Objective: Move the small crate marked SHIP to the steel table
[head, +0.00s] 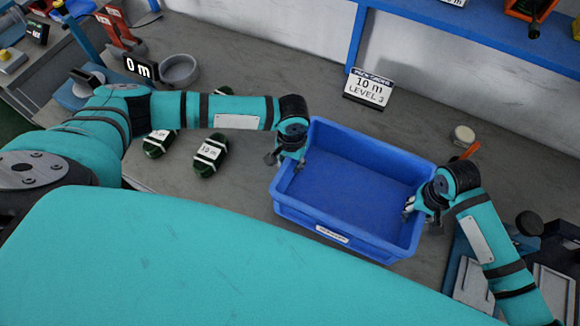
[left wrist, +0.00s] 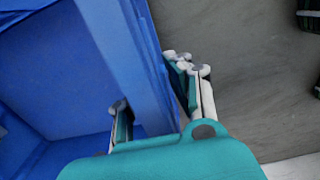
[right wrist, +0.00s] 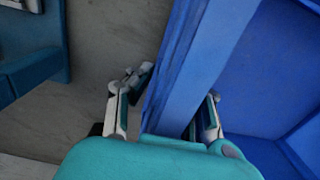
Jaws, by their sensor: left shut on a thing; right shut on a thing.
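A small blue crate (head: 300,223) is in the middle of the head view, over a grey worktop (head: 232,226). It looks empty. A white label (head: 332,234) is on its near wall, too small to read. My left gripper (head: 287,158) is shut on the crate's left wall. My right gripper (head: 424,208) is shut on its right wall. In the left wrist view one finger is inside the crate wall (left wrist: 135,60) and one outside. The right wrist view shows the same straddling of the opposite wall (right wrist: 195,60). Whether the crate's bottom touches the worktop is hidden.
A sign reading "10 m LEVEL 3" (head: 368,89) stands behind the crate. A small round tin (head: 464,135) is at the right. A blue shelf (head: 480,30) runs along the wall.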

